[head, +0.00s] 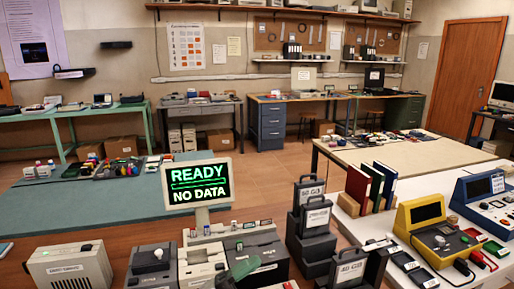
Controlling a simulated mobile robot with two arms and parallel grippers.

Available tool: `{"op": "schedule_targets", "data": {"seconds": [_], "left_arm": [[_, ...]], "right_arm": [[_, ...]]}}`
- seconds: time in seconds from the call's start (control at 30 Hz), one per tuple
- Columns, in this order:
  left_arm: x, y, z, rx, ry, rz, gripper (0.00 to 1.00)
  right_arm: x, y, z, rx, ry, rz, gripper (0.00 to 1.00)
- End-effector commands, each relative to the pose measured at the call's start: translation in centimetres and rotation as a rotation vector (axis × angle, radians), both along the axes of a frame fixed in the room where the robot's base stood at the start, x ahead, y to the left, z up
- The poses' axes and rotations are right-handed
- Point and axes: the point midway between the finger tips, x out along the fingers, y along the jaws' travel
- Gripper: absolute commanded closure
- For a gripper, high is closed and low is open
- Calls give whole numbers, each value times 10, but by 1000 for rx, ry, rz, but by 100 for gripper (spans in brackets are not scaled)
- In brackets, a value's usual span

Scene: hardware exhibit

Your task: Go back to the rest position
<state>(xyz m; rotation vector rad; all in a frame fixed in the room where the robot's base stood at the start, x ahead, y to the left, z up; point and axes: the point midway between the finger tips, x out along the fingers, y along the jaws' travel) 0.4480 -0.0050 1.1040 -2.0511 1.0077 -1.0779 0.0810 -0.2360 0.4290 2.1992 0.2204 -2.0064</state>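Neither of my grippers shows in the head view, and no part of my arms can be made out. The task names no object. The nearest things are a display sign (197,181) reading "READY" and "NO DATA", standing upright behind a row of beige and grey devices (203,262). A green object (243,267) leans among these devices; its lower part is cut off or hidden.
Dark cases (314,217) stand right of centre, beside upright red, green and blue binders (372,186). A yellow device (437,231) and a blue one (486,199) sit on the right table. Workbenches line the back wall. Some brown floor (262,180) is open mid-room.

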Motion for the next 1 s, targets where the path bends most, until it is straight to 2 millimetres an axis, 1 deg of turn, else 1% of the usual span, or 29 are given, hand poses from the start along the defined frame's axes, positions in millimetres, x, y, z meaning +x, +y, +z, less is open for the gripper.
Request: {"op": "schedule_targets", "data": {"seconds": [0.03,0.07,0.1,0.17,0.2,0.27,0.3,0.37,0.4,0.47,0.5,0.57,0.6,0.67,0.7,0.77,0.8,0.87,0.9,1.0], "left_arm": [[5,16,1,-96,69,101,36],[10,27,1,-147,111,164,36],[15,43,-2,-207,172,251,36],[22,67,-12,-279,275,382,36],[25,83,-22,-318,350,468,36],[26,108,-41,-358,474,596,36],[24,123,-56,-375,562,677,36],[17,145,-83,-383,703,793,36],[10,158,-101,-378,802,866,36],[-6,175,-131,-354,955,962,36],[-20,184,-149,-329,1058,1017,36],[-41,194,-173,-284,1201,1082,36],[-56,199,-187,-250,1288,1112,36],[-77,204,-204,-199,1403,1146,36],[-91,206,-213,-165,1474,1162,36],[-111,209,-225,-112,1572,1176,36],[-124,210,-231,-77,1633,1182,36],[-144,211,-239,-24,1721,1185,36],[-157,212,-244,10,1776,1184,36],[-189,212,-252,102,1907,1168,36]], "right_arm": [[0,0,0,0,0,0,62],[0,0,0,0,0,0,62],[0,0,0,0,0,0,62],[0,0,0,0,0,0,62],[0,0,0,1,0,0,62],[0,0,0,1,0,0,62],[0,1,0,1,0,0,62],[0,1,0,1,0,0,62],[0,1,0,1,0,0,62],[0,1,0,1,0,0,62],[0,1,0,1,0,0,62],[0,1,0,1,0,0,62],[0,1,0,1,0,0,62],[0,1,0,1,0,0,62],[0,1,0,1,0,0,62],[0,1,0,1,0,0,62],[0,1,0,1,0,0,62],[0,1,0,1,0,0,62],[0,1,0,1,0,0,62],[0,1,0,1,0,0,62]]}}
